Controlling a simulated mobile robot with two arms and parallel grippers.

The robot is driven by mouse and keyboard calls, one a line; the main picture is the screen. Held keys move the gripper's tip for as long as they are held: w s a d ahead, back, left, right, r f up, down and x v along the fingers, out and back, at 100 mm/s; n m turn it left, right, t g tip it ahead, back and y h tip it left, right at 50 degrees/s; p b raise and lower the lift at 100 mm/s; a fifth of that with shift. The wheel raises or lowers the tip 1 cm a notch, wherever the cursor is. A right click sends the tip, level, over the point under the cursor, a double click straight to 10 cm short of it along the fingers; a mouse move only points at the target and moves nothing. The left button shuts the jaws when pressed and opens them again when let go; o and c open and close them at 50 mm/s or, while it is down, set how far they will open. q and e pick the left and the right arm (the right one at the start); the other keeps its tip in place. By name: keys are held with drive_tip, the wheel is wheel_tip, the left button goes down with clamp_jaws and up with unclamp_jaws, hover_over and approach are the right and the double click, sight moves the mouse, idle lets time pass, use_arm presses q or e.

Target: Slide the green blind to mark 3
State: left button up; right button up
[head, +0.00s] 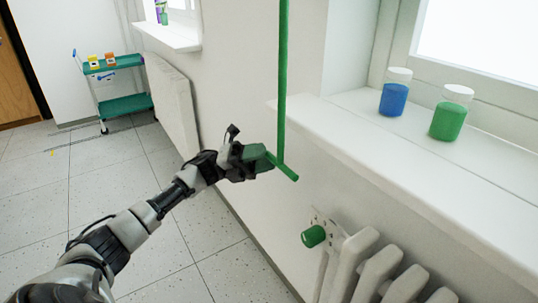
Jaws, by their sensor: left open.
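A thin green rod (283,80) hangs upright in front of the wall beside the window and runs out of the top of the head view. At its lower end is a short, slanting green bar (286,172). I cannot tell whether these belong to the green blind; no blind panel and no mark 3 can be made out. My left gripper (266,158) is at the left of the bar, very close to it or touching it. It is open, and its fingers are partly hard to make out against the green. My right gripper is not in view.
A white radiator (370,262) with a green knob (313,236) stands below the white windowsill (345,125). A blue jar (395,95) and a green jar (449,115) stand on the sill. A green trolley (125,105) stands at the back left.

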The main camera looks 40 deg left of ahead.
use_arm(q)
drive_tip(key=shift+x, duration=0.95)
drive_tip(key=shift+c, duration=0.2)
clamp_jaws()
drive_tip(key=shift+f, duration=0.1)
